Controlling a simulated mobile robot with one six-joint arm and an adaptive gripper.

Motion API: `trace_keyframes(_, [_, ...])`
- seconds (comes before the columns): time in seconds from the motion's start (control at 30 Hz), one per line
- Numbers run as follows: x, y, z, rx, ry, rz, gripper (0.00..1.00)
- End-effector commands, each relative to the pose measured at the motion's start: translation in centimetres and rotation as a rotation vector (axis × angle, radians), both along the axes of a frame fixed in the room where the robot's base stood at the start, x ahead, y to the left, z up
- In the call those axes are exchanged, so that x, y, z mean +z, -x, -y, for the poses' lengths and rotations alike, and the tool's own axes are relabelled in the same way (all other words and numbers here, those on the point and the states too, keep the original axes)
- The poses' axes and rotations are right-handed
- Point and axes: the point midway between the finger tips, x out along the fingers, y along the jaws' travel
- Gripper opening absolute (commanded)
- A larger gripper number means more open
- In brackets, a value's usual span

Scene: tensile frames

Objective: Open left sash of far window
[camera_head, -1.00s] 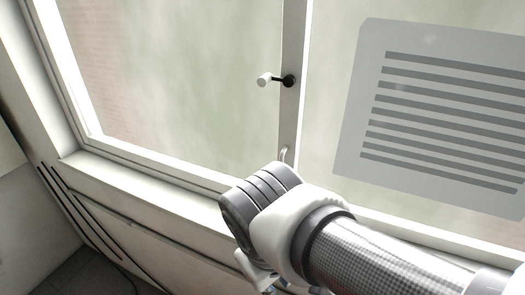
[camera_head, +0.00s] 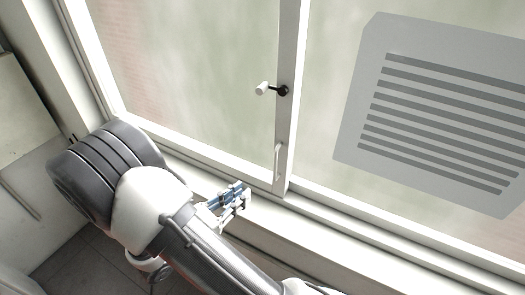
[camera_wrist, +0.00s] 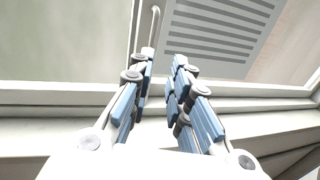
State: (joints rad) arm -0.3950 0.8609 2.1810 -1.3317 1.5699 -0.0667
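The left sash (camera_head: 190,70) of the window fills the upper left of the head view and looks shut. On the white middle post are a lever with a white knob (camera_head: 262,88) on a black pivot (camera_head: 283,91) and, below it, a slim pale pull handle (camera_head: 277,160). My gripper (camera_head: 240,196) is just left of and below that pull handle, apart from it. In the wrist view my gripper (camera_wrist: 161,62) has its blue-padded fingers apart with nothing between them. The pull handle (camera_wrist: 154,28) shows beyond the fingertips. The lever is not visible there.
A grey striped panel (camera_head: 435,115) covers part of the right pane and also shows in the wrist view (camera_wrist: 220,30). A white sill (camera_head: 340,245) runs below the window, under my gripper. A tiled floor (camera_head: 90,262) lies lower left.

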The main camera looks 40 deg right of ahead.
Motion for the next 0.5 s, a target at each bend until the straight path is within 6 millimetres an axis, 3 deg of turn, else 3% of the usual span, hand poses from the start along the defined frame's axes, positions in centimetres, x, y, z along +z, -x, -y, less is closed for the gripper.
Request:
trace_keyframes(0.23, [-0.4, -0.9, 0.7, 0.04, 0.033, -0.027, 0.18])
trace_keyframes(0.5, [-0.4, -1.7, 5.9, 0.032, 0.03, -0.028, 0.18])
